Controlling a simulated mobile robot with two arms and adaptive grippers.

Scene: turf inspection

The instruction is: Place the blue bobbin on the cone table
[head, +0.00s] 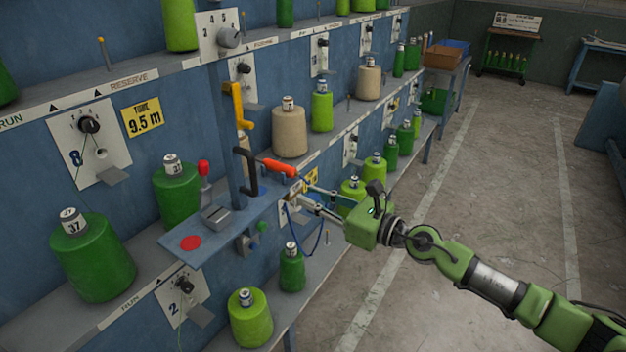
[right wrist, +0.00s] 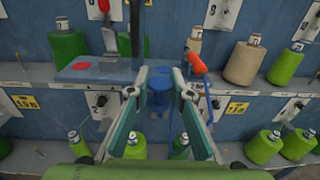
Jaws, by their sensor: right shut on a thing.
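My right gripper (head: 292,197) reaches in from the lower right to the blue bracket shelf on the machine. In the right wrist view its two fingers (right wrist: 160,78) are closed around a blue cylinder, the blue bobbin (right wrist: 158,92), held upright between the tips. In the head view the bobbin is hard to make out beside the bracket. At the far back of the head view a table (head: 512,36) carries a small sign, with a row of green cones below; I cannot tell if it is the cone table. My left gripper is not in view.
An orange handle (head: 278,168) with a blue cord hangs close to my right fingers. The bracket shelf (head: 180,240) has a red disc. Green and beige cones (head: 290,135) stand along the machine. The aisle floor (head: 490,150) on the right is clear.

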